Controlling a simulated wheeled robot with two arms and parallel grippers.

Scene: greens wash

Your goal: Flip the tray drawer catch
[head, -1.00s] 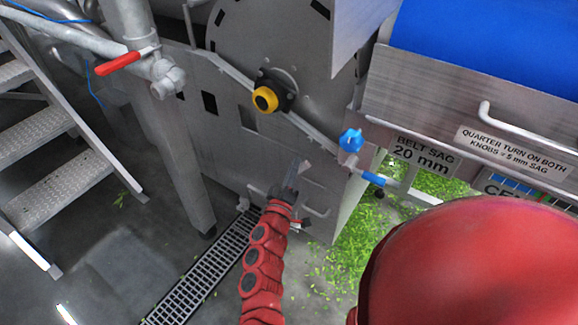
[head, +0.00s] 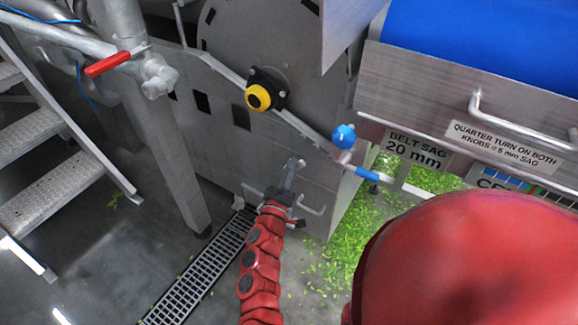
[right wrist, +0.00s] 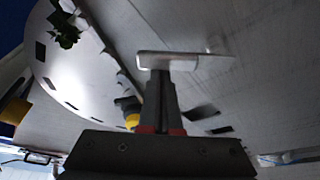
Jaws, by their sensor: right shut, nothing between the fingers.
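The tray drawer catch (head: 298,163) looks like a small pale metal tab on the lower grey machine panel. In the right wrist view it seems to be the flat, light plate (right wrist: 185,61) across my fingertips. My right gripper (head: 290,173) is shut with nothing between its fingers, its tips at the catch. In the right wrist view the closed fingers (right wrist: 160,78) overlap the plate's underside; I cannot tell whether they touch it. A bent metal handle (head: 314,209) sits just right of the gripper, and the gripper partly hides the panel there. My left gripper is not in view.
A yellow-black knob (head: 258,97) and a blue knob (head: 344,136) stick out above. A blue-handled valve (head: 366,173) is at right. A floor grate (head: 200,275) and metal stairs (head: 50,190) lie left. Green leaf bits (head: 350,245) cover the floor at right.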

